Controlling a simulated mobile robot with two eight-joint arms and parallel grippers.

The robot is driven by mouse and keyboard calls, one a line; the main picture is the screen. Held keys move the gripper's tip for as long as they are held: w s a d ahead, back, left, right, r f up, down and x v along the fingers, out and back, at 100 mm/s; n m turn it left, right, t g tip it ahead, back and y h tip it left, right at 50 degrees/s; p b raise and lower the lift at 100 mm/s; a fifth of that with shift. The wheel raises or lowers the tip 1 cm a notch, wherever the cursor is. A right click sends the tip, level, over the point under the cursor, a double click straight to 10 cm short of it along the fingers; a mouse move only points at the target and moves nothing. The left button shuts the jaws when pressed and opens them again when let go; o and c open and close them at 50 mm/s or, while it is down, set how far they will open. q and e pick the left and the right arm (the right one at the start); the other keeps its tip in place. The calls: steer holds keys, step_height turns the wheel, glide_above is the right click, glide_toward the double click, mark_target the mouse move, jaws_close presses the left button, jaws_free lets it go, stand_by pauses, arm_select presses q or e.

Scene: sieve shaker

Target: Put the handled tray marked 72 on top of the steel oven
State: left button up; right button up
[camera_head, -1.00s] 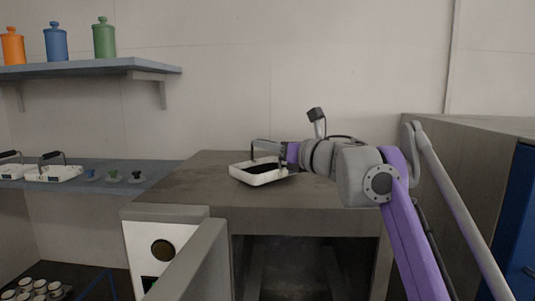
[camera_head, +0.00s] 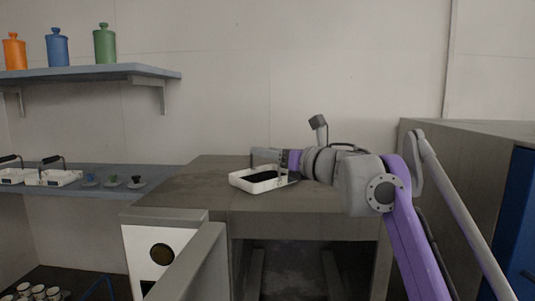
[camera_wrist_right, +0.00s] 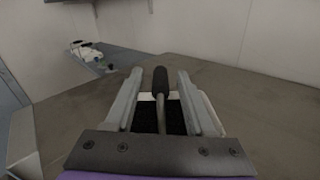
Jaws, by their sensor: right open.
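A white handled tray (camera_head: 240,184) with a dark inside sits on the flat grey top of the steel oven (camera_head: 210,172), left of its middle. No number is readable on it. My right gripper (camera_head: 254,157) is just above the tray, coming from the right. In the right wrist view, my open right gripper (camera_wrist_right: 159,76) has its fingers on either side of the tray's dark-gripped handle (camera_wrist_right: 160,82), with gaps on both sides. The tray's white rim (camera_wrist_right: 205,105) and dark inside show beyond and below the fingers. My left gripper is not in view.
Two other white handled trays (camera_head: 58,180) stand on a low shelf (camera_head: 165,178) at left, beside several small coloured-knob items. Coloured jars (camera_head: 105,45) stand on the upper shelf. A grey-and-blue cabinet (camera_head: 480,160) is at right. Much of the oven top is clear.

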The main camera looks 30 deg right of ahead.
steer(key=b+v, duration=0.1)
steer(key=v, duration=1)
steer(key=shift+s+d, duration=0.15)
steer(key=shift+s, duration=0.15)
steer(key=shift+f, duration=0.1)
